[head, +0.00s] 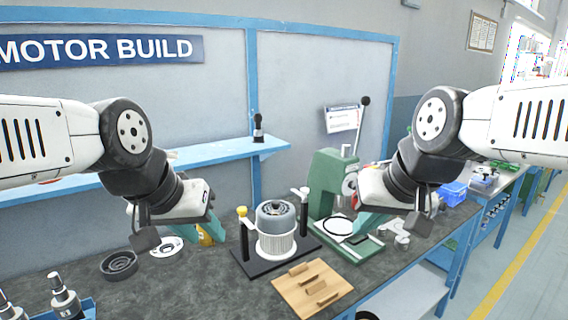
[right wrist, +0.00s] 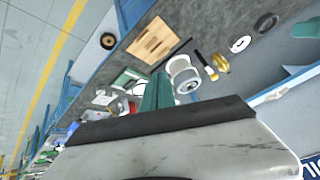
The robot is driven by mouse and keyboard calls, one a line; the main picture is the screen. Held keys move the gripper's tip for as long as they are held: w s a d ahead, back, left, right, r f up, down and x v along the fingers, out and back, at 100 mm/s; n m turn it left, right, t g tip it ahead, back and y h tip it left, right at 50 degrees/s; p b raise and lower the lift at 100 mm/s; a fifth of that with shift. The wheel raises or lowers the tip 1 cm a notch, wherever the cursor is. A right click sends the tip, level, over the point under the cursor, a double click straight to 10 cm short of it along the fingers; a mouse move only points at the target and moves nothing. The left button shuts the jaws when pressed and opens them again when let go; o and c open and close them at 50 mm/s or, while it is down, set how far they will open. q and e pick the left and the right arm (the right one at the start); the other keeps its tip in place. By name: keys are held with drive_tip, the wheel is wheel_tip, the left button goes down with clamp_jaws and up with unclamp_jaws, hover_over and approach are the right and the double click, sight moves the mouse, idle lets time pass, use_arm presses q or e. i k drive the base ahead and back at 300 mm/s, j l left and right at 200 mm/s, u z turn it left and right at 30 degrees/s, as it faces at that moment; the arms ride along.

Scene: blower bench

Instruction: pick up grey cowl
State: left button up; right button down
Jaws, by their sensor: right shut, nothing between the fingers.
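A dark grey ring-shaped part (head: 119,265), which I take to be the grey cowl, lies on the left of the bench in the head view. It also shows in the right wrist view (right wrist: 266,24). My left gripper (head: 213,232) hangs to the right of it and apart from it; its jaws are seen edge-on, so their opening is unclear. My right gripper (head: 368,224) is shut and empty above the bench by the green press, far from the ring. Its teal fingers (right wrist: 157,92) lie together in the right wrist view.
A motor body with a grey top (head: 275,222) stands in a black fixture at mid-bench. A wooden tray (head: 311,287) lies in front. A white flange (head: 166,247) and a yellow part lie near my left gripper. A green press (head: 325,185) stands behind right.

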sight(283, 224)
drive_tip(key=k, duration=0.5)
drive_tip(key=k+u, duration=0.15)
drive_tip(key=u, duration=1.35)
drive_tip(key=l+u, duration=0.25)
drive_tip(key=l, duration=0.75)
drive_tip(key=l+u, duration=0.25)
drive_tip(key=l, duration=1.05)
drive_tip(key=k+l, duration=0.15)
drive_tip(key=l, duration=0.1)
